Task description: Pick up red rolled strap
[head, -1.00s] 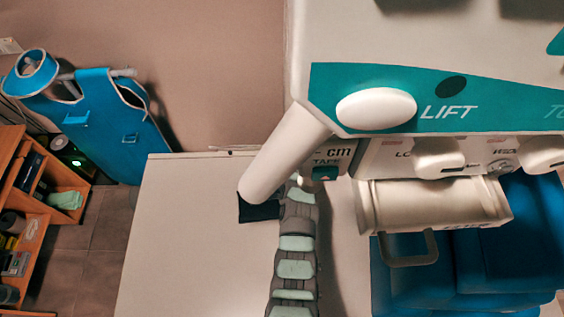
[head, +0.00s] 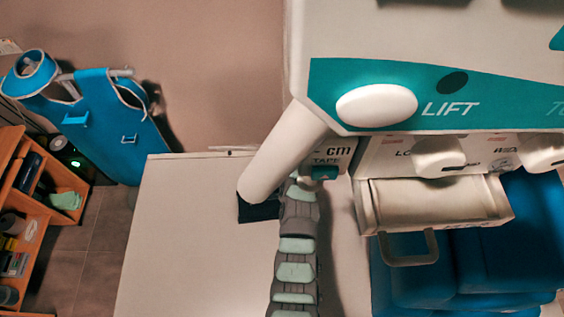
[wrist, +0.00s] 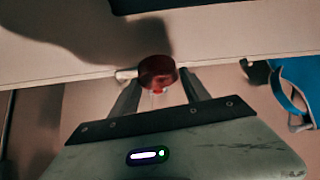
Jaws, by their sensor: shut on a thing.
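In the wrist view my gripper (wrist: 158,88) points up the picture, with one finger on each side of a small dark red roll (wrist: 157,70), the red rolled strap. The fingers are shut on the strap. The strap shows in front of the edge of a pale surface. I cannot tell whether it touches that surface. In the head view neither my gripper nor the strap can be made out.
A white table top (head: 190,230) fills the lower middle of the head view, with a dark pad (head: 258,208) on it. A blue apron (head: 105,125) hangs at the left wall. Wooden shelves (head: 50,205) stand at the left, blue cushions (head: 470,270) at the right.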

